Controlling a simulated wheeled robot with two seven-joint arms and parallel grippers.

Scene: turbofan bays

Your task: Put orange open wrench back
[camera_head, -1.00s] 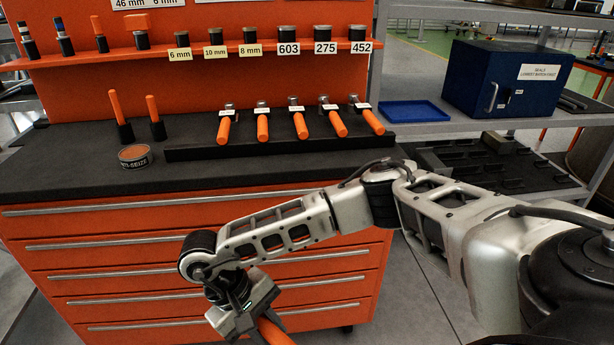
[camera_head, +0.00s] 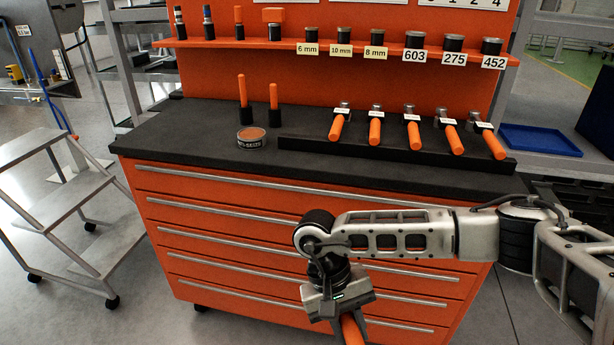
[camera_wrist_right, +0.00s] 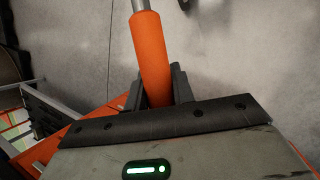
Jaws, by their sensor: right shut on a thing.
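My right gripper (camera_head: 342,312) is in front of the orange drawer cabinet, below its worktop. It is shut on the orange handle of a tool (camera_head: 352,330). In the right wrist view the orange handle (camera_wrist_right: 151,60) stands between the fingers (camera_wrist_right: 157,88), with a grey metal shaft at its far end. The tool's head is out of view, so I cannot tell its type. A black rack (camera_head: 300,152) on the worktop holds several orange-handled tools (camera_head: 375,132) with white labels. My left gripper is not in view.
Two upright orange-handled tools (camera_head: 243,90) and a round tin (camera_head: 251,138) stand on the black worktop (camera_head: 190,135). A shelf (camera_head: 290,43) with labelled sockets is above. A step ladder (camera_head: 60,190) stands at left, a blue tray (camera_head: 540,140) at right. The worktop's left front is clear.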

